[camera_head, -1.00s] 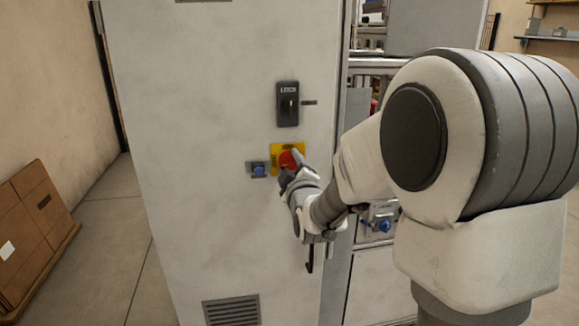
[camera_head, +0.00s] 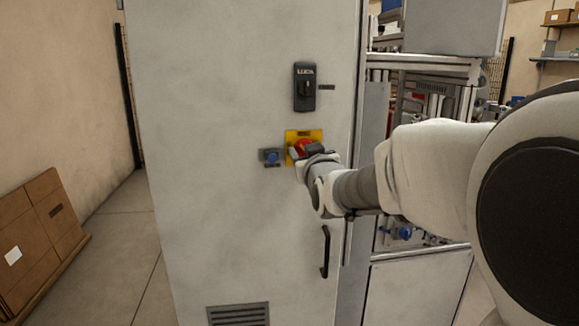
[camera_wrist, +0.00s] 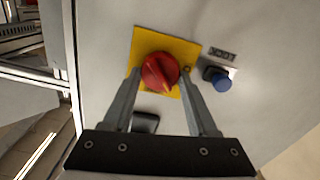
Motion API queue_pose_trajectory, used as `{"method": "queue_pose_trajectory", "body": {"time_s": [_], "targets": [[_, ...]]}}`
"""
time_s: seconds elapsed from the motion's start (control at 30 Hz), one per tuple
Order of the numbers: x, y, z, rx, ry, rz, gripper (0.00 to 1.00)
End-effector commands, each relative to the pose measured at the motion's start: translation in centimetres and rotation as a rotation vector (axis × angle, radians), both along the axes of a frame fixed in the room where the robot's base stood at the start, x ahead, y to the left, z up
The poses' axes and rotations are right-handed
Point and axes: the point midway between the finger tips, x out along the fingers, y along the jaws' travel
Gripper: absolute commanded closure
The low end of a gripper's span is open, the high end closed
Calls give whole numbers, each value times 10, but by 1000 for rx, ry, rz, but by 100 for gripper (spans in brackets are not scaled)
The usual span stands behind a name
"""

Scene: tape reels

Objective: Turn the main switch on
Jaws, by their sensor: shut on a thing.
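The main switch is a red rotary knob (camera_wrist: 160,72) on a square yellow plate (camera_wrist: 190,52), fixed to the door of a grey cabinet (camera_head: 225,100). My gripper (camera_wrist: 161,76) has one finger on each side of the knob and is shut on it. In the wrist view the knob's light pointer mark faces down and slightly right. In the head view the red knob (camera_head: 301,147) is partly covered by my gripper (camera_head: 306,154), and the plate (camera_head: 305,134) shows around it.
A blue knob (camera_head: 271,158) sits just left of the yellow plate. A black lock (camera_head: 304,87) is above it. A black door handle (camera_head: 325,252) is below my wrist. Machine framing (camera_head: 425,65) stands to the right. Cardboard boxes (camera_head: 35,235) lean at the left.

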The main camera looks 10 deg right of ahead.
Motion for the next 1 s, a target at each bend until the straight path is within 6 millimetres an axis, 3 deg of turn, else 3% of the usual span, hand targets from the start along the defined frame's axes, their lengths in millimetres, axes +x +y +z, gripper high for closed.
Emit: {"method": "queue_pose_trajectory", "body": {"time_s": [0.6,1.0], "targets": [[0,-2,-3,554,-1,1,97],[0,-3,-1,748,-1,0,97]]}}
